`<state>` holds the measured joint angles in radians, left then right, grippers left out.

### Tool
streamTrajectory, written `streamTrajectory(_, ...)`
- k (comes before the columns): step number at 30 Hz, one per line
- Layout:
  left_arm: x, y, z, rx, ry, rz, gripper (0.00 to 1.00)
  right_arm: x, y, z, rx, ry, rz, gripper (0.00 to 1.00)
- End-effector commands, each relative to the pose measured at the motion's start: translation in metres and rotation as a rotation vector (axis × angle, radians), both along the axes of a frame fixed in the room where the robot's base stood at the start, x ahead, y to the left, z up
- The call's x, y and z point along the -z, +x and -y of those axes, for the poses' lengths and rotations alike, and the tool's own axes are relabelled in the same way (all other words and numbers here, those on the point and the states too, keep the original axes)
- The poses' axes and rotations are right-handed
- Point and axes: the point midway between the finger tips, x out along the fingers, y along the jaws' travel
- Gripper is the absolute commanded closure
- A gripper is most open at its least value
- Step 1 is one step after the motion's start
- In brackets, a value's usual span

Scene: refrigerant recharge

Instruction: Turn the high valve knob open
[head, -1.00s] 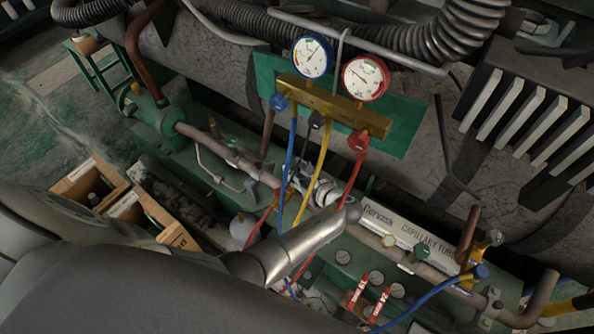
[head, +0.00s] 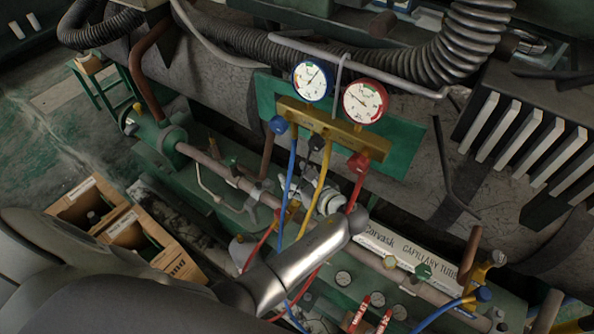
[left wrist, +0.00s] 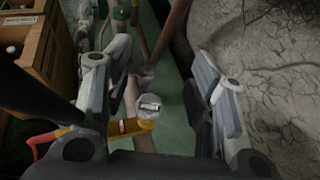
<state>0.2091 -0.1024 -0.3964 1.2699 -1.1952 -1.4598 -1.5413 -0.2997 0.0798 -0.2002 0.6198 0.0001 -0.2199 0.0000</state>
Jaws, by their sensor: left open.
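A brass gauge manifold (head: 330,128) is on a green plate, with a red knob (head: 358,162) at its right end and a blue knob (head: 279,125) at its left end. A red hose hangs below the red knob. My left gripper (head: 318,192) is below the manifold, apart from the red knob, among the hanging hoses. In the left wrist view my left gripper (left wrist: 163,70) is open, its two fingers well apart. A metal hex cap (left wrist: 151,106) and a yellow fitting (left wrist: 122,127) with a red hose show between and below the fingers. My right gripper is not in view.
Blue and red gauges (head: 365,100) stand above the manifold. Blue and yellow hoses (head: 317,195) hang close by my left gripper. A copper pipe (head: 225,172) runs beneath. Wooden crates (head: 135,232) are at the left. A cracked grey tank (left wrist: 255,80) lies right of the fingers.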

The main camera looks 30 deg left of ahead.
Motion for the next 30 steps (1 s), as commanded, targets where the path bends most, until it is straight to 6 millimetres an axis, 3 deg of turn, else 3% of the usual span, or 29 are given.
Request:
streamTrajectory(3, -0.017, 0.0, 0.0, -0.001, 0.0, 0.003, 0.49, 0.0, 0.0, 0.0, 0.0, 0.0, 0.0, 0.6)
streamTrajectory(9, -0.033, 0.0, 0.0, 0.0, 0.0, 0.0, 0.49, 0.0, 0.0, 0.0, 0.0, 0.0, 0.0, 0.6)
streamTrajectory(26, -0.034, 0.0, 0.0, -0.001, -0.001, -0.001, 0.49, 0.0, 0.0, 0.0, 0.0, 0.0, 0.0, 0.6)
streamTrajectory(30, -0.025, -0.011, -0.004, -0.034, -0.067, 0.03, 0.49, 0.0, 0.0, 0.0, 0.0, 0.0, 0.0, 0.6)
